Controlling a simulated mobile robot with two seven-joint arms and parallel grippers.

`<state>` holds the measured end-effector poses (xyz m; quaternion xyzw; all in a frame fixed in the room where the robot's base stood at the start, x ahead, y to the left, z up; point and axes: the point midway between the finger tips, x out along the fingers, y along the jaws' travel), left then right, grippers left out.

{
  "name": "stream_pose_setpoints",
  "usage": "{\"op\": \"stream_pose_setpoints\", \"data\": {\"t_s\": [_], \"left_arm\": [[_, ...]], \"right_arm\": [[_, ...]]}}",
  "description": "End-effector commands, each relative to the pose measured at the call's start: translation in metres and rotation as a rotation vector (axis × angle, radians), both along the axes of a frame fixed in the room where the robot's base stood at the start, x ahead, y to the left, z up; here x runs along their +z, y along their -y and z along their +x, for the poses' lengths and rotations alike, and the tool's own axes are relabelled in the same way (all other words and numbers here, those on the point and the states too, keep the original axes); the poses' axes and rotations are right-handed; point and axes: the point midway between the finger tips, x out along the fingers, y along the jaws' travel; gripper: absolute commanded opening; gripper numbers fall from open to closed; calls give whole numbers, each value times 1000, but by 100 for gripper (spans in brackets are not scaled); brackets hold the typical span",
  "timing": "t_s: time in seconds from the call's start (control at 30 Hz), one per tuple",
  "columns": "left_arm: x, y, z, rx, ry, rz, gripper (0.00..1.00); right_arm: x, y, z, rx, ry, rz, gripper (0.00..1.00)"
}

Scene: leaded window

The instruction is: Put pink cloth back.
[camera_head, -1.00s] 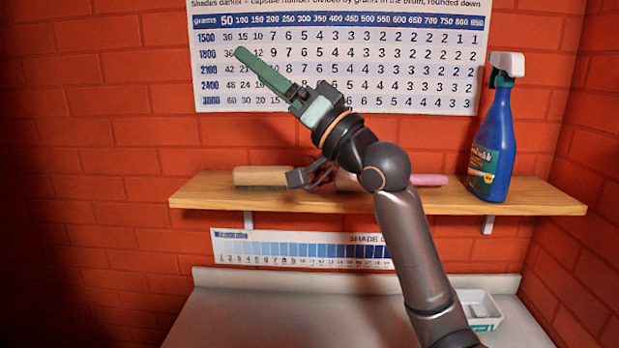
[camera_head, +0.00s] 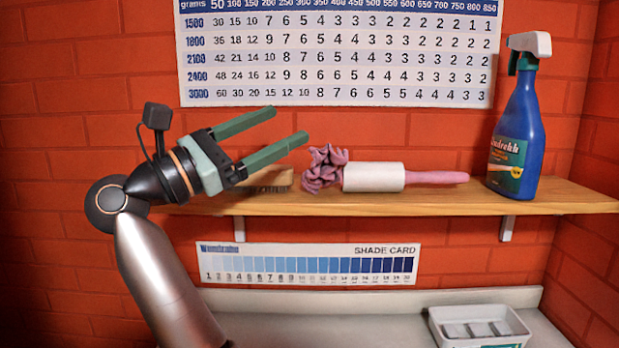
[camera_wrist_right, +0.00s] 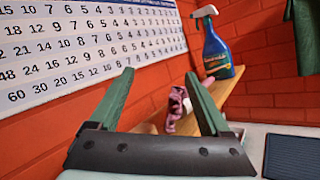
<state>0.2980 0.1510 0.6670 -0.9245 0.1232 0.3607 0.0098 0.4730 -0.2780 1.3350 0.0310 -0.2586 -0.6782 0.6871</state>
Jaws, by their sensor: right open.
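The crumpled pink cloth (camera_head: 324,168) is on the wooden shelf (camera_head: 420,203), between a brush and a lint roller. My right gripper (camera_head: 290,123) is open and empty in the head view. Its fingers point right, a little above and left of the cloth. In the right wrist view the cloth (camera_wrist_right: 175,108) shows beyond the base of the gap between the open fingers (camera_wrist_right: 159,73), near the right one. My left gripper is not in view.
The brush (camera_head: 270,178) is partly hidden behind my gripper. The lint roller (camera_head: 374,177) lies right beside the cloth, with a pink handle. A blue spray bottle (camera_head: 516,130) stands at the shelf's right. A white tray (camera_head: 480,325) is below on the counter (camera_head: 380,300).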

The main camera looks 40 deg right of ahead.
Motion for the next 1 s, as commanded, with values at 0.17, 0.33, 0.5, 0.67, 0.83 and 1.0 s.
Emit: {"op": "stream_pose_setpoints", "data": {"t_s": [0.17,0.33,0.5,0.67,0.83,1.0], "left_arm": [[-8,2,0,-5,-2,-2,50],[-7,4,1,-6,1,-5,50],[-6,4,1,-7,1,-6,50],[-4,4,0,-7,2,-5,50],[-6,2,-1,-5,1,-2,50],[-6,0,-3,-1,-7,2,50]], "right_arm": [[-52,-30,-7,-9,30,227,81],[-70,-40,-12,-20,36,311,81],[-73,-20,-14,-25,37,324,81],[-71,10,-17,-27,40,317,81],[-71,29,-18,-26,38,317,81],[-70,43,-18,-27,38,316,81]]}}
